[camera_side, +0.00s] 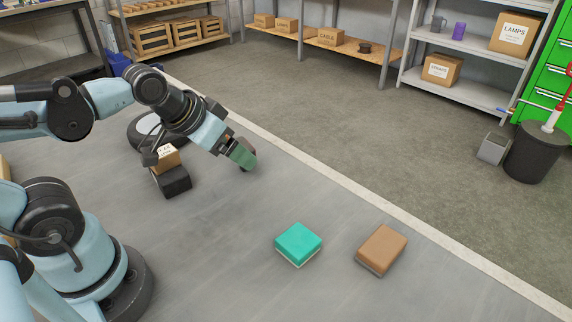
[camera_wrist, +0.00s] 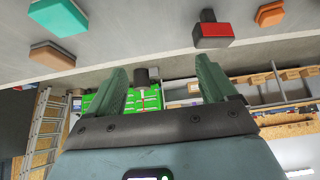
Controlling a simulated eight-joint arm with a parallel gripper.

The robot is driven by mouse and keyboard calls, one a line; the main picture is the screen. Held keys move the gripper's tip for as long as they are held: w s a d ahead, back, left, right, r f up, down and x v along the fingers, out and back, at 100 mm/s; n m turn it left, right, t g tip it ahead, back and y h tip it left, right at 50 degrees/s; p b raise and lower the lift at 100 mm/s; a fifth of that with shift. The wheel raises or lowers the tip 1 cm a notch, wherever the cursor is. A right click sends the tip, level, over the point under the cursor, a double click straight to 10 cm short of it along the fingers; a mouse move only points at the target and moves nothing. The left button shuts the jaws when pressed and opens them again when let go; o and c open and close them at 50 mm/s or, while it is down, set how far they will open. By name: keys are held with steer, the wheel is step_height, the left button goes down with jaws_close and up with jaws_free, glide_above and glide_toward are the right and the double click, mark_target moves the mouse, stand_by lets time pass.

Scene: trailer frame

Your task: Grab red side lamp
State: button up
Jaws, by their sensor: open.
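The red side lamp (camera_wrist: 212,36) shows in the wrist view as a dark block with a red face, at the upper right, just beyond the right finger. It lies on the grey surface, apart from the fingers. My gripper (camera_wrist: 161,72) has two green fingers spread wide with nothing between them. In the side view my gripper (camera_side: 243,155) hangs low over the grey surface, and I cannot clearly make out the lamp there. A small dark brownish shape peeks out behind the fingertips, but I cannot tell what it is.
A teal block (camera_side: 298,243) and a brown block (camera_side: 382,248) lie to the right on the grey surface. An orange piece (camera_wrist: 270,13) is beside the lamp. The front middle is clear.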

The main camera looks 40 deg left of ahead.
steer(key=shift+c, duration=1)
steer(key=m+g+y, duration=0.4)
steer(key=m+y, duration=0.9)
steer(key=m, duration=0.8)
glide_toward(244, 145)
steer(key=x, duration=1)
steer(key=shift+a+f, duration=0.1)
steer(key=shift+a, duration=0.2)
steer(key=c, duration=1.2)
